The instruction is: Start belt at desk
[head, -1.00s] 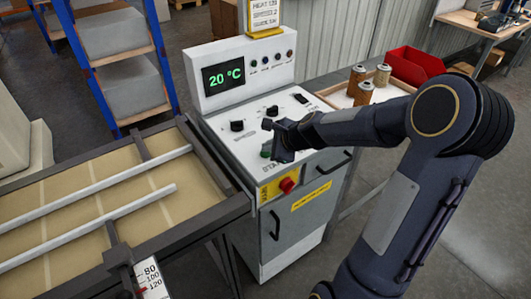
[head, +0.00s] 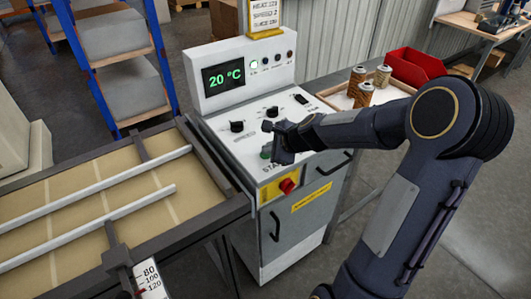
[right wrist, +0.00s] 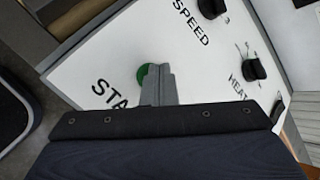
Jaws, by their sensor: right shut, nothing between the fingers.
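The desk (head: 237,160) is a white control cabinet with a sloped panel, black knobs and a display reading 20 °C. Its green START button (head: 266,152) is partly covered by my right gripper (head: 283,156). In the right wrist view the shut, empty fingers (right wrist: 160,84) stand over the green button (right wrist: 142,76), hiding part of it; I cannot tell whether they touch it. The leftmost indicator lamp (head: 254,63) glows green. The tan belt (head: 75,195) with pale seams lies left of the desk. My left gripper is not in view.
A red stop button (head: 287,186) is on the desk's front edge. A tray with several brown cartridges (head: 363,95) and a red bin (head: 416,64) stand right of the desk. Pale guide rails (head: 90,228) cross the belt. A blue-framed shelf (head: 166,60) stands behind.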

